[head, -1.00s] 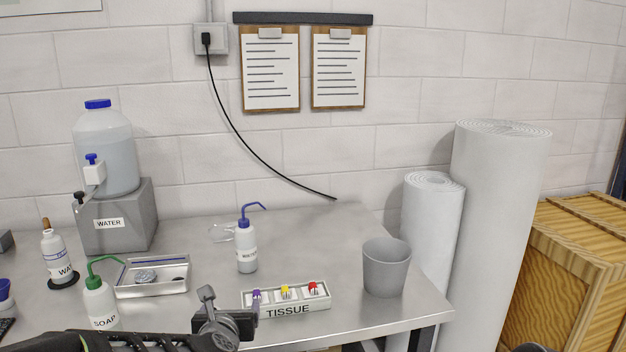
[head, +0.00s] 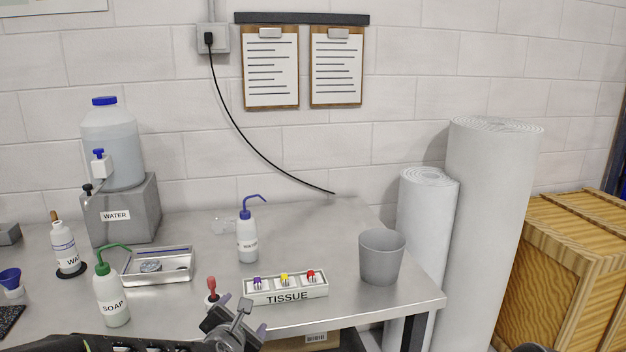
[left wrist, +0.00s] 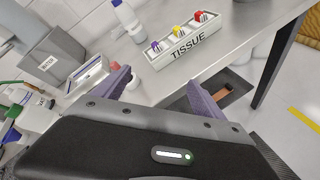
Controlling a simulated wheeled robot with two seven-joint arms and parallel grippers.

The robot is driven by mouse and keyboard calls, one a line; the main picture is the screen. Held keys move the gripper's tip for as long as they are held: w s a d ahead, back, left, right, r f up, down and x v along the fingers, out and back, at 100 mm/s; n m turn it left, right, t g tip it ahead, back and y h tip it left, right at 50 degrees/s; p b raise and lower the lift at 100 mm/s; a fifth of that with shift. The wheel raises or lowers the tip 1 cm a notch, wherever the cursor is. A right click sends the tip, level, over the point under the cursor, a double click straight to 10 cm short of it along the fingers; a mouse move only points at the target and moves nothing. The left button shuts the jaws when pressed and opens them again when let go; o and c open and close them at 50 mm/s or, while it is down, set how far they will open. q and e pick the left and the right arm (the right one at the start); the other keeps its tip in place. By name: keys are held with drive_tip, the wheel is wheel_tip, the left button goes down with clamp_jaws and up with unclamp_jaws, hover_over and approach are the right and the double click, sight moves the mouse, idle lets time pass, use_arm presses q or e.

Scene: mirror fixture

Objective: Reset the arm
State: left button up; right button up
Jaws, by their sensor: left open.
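My left gripper (head: 240,314) is at the front edge of the bench in the head view, in front of the tissue holder (head: 287,291). It is open, and nothing shows between its purple-grey fingers. In the left wrist view its two fingers stand well apart (left wrist: 163,92), with the bench's front edge beyond them. The tissue holder also shows beyond the fingers in that view (left wrist: 183,42). My right gripper is not in view.
A red-bulbed dropper (head: 211,287) stands right behind the left gripper, partly hidden. The soap bottle (head: 112,298), metal tray (head: 157,265), wash bottle (head: 247,240) and grey bin (head: 381,258) stand on the bench (head: 330,230). A water jug (head: 112,150) is at the back left.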

use_arm(q)
drive_tip(key=s+d+f+m+g+h, duration=0.1)
drive_tip(key=s+d+f+m+g, duration=0.1)
drive_tip(key=s+f+m, duration=0.35)
drive_tip(key=s+d+f+m+g+h, duration=0.1)
drive_tip(key=s+d+f+m+g, duration=0.15)
drive_tip(key=f+m, duration=0.55)
drive_tip(key=s+d+f+m+g+h, duration=0.1)
drive_tip(key=s+d+f+m, duration=0.1)
drive_tip(key=s+f+m, duration=0.35)
drive_tip(key=s+d+f+m+g+h, duration=0.1)
drive_tip(key=s+f+m+g, duration=0.6)
drive_tip(key=s+f, duration=1.2)
drive_tip(key=s, duration=0.3)
drive_tip(key=shift+d, duration=0.15)
drive_tip(key=shift+s, duration=0.1)
